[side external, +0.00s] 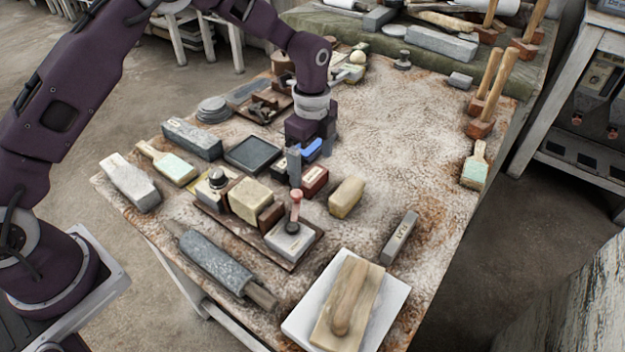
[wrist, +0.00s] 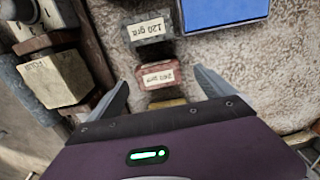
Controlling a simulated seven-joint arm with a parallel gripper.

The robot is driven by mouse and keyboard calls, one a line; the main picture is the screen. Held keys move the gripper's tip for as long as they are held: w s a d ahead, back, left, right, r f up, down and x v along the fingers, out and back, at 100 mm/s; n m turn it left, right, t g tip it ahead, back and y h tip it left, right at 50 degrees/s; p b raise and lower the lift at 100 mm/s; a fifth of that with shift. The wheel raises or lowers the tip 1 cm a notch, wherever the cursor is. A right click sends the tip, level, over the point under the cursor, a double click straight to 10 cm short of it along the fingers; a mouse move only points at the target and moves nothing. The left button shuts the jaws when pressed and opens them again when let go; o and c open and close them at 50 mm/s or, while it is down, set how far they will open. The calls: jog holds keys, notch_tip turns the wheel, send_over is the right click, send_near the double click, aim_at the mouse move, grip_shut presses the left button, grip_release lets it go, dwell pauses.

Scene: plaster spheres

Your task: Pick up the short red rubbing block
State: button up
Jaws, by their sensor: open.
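The short red rubbing block (side external: 316,180) lies on the table beneath my gripper (side external: 309,162) in the side view. In the wrist view the red block (wrist: 163,76) shows a pale grit label and lies between the two spread fingers of my gripper (wrist: 160,80). The fingers are open, one on each side of the block, with a gap to both. How far the fingertips are above the table is hard to tell. The hand and one finger hide part of the block's surroundings in the side view.
A dark grey block (wrist: 150,32) labelled 120 and a blue block (wrist: 226,12) lie close to the red one. A tan block (side external: 346,197) is on its other side. A wooden tray (side external: 208,209) with several items stands left. Bare table (side external: 400,130) lies right.

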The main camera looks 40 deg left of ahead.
aim_at(312, 174)
notch_tip(312, 174, down, 4)
jog(key=shift+s+d+f, duration=0.15)
jog(key=shift+f, duration=0.1)
jog(key=c, duration=1.7)
notch_tip(312, 174, up, 10)
jog(key=shift+r, duration=0.1)
jog(key=shift+c, duration=0.2)
jog(key=o, duration=0.9)
jog(key=c, duration=0.7)
